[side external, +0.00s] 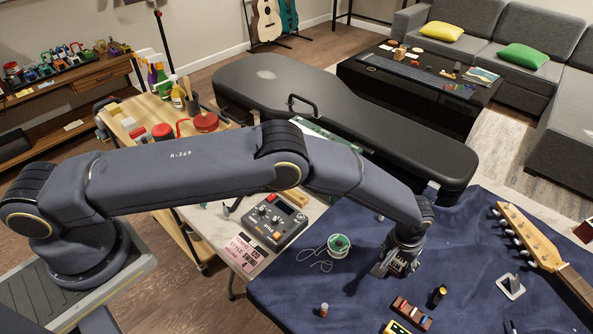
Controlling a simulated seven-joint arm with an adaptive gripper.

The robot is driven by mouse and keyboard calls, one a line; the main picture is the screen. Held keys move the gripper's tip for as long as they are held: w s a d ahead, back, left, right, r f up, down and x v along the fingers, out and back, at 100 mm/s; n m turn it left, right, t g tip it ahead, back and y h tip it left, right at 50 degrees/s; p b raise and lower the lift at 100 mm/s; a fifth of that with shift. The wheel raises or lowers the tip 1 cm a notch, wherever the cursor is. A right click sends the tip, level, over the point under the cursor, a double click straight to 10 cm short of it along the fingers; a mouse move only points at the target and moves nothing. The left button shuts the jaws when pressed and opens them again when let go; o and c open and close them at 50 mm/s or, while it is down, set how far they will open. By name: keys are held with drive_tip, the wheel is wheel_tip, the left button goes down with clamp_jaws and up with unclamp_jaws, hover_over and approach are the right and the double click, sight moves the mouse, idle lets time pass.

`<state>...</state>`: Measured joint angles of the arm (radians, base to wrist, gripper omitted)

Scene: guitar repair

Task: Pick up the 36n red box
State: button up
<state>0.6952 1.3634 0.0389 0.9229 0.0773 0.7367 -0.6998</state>
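My gripper (385,272) points down over the blue cloth (290,295), just right of a green-and-white spool (338,246). Its fingers are small and partly hidden, so I cannot tell whether they are open or shut, or whether they touch the cloth. No "36n" label is readable. A small dark red box (411,314) with pale parts on top lies on the cloth below and right of my gripper, apart from it. Another red thing (585,231) is cut off at the right edge. I cannot tell which one is the 36n box.
A guitar neck (540,247) lies at the right. A small dark cylinder (438,295), a metal stand (510,287), a yellow-green box (397,328) and a small vial (323,310) are on the cloth. A black guitar case (350,125) lies behind. A pedal unit (268,221) stands left.

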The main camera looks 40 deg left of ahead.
drive_tip(key=c, duration=0.8)
